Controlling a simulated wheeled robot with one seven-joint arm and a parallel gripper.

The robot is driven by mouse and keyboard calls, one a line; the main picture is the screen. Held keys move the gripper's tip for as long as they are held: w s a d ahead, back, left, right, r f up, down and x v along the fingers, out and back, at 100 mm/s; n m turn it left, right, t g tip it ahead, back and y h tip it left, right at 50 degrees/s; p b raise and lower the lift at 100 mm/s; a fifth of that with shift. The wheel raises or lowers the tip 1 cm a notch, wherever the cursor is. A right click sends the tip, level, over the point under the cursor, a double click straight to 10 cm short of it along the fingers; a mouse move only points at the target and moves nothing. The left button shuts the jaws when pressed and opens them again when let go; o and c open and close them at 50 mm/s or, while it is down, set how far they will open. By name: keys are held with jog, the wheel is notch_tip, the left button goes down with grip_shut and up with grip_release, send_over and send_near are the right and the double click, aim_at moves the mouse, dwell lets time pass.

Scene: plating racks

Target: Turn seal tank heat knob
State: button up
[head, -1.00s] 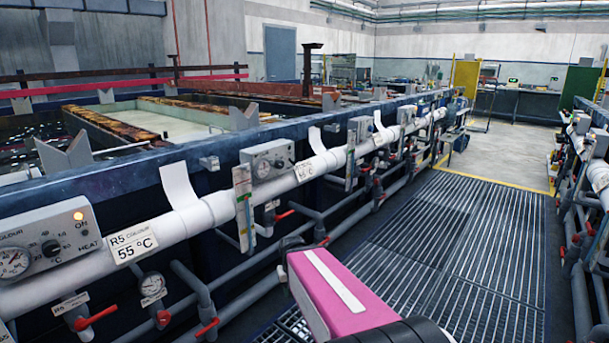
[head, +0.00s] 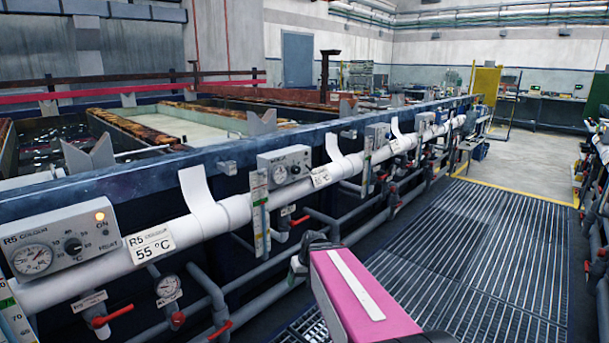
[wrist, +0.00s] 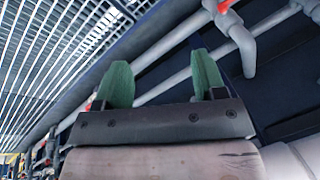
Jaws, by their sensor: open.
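A grey control box (head: 62,240) marked R5 Colour is at the left of the head view. I cannot identify a box marked seal. In the wrist view my gripper (wrist: 163,80) has its two green fingers apart with nothing between them, above the floor grating and grey pipes. No knob shows in the wrist view.
A white pipe (head: 205,222) runs along the tank fronts, with a 55 °C sign (head: 150,245) on it. Red-handled valves (head: 112,315) and grey pipes stick out below. The grated walkway (head: 470,250) is clear. Another pipe row stands at the right edge.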

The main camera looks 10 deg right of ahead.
jog(key=w+d+r+n+t+y, duration=0.1)
jog(key=w+r+n+t+y, duration=0.2)
jog(key=w+r, duration=0.6)
jog(key=n+t+y, duration=0.3)
jog(key=t+y, duration=0.2)
jog(key=t, duration=0.5)
send_near(298, 171)
jog(key=shift+m, duration=0.3)
jog(key=x, duration=0.9)
jog(key=shift+w, duration=0.25)
jog(key=shift+c, duration=0.3)
jog(key=c, duration=0.9)
